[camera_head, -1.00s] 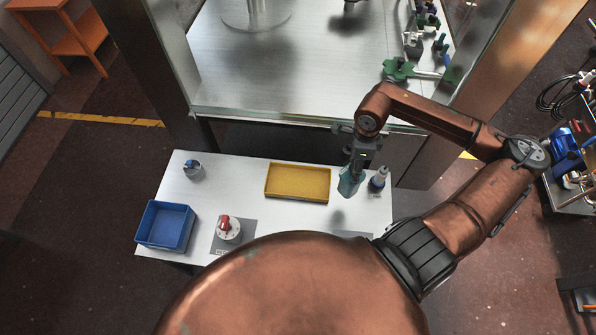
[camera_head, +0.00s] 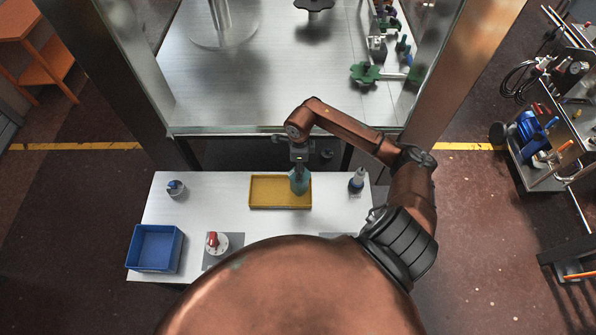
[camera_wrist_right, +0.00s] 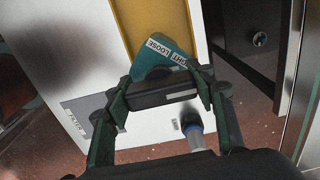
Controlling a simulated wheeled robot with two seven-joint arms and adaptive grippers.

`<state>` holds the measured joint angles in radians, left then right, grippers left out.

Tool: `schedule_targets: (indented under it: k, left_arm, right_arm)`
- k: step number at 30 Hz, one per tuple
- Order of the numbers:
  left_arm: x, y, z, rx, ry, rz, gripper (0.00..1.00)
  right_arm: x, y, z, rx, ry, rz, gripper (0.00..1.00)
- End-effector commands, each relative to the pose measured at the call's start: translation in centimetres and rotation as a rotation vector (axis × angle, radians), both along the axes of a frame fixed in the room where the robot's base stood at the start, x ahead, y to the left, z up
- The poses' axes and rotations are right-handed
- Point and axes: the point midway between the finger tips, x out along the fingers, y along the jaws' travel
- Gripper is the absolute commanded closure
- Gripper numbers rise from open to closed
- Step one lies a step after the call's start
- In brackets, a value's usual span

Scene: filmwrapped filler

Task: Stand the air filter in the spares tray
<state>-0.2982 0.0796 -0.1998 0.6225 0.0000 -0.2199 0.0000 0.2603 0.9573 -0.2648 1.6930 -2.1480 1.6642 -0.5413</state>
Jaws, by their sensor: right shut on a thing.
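A teal piece with a lettered label, seemingly the air filter (camera_head: 301,183), is gripped by my right gripper (camera_head: 299,168). It also shows in the right wrist view, where its teal end (camera_wrist_right: 150,52) sticks out past the fingers and the label reads "LOOSE" and part of another word. In the head view it overlaps the right end of a shallow yellow tray (camera_head: 268,206), seemingly the spares tray. I cannot tell whether it touches the tray floor. The yellow tray appears otherwise empty. The right gripper (camera_wrist_right: 163,95) is shut on the teal piece. My left gripper is out of view.
A blue bin (camera_head: 155,249), a red-and-white knob piece (camera_head: 214,241) and a small round grey-blue thing (camera_head: 175,187) are on the white table (camera_head: 220,190). A glass-walled cabinet rises behind.

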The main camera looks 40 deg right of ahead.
Motion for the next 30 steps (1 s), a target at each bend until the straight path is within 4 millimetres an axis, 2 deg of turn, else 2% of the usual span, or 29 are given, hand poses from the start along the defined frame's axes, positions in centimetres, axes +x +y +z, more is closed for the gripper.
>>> schedule_targets:
  k: [3,10,23,24,30]
  left_arm:
    - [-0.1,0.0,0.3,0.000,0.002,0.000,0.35]
    - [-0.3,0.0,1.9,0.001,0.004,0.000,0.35]
    - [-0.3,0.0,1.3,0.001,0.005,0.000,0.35]
    - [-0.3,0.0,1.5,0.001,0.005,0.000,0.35]
    - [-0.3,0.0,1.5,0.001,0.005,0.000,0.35]
  right_arm:
    - [0.7,0.3,-0.7,0.001,0.000,0.000,1.00]
    - [0.6,0.2,-3.3,0.001,0.000,-0.001,1.00]
    - [0.6,0.1,-4.1,-0.001,-0.002,0.001,1.00]
    - [0.5,0.2,-4.0,-0.001,0.000,0.000,0.47]
    - [0.5,0.2,-4.0,-0.001,0.001,0.000,0.33]
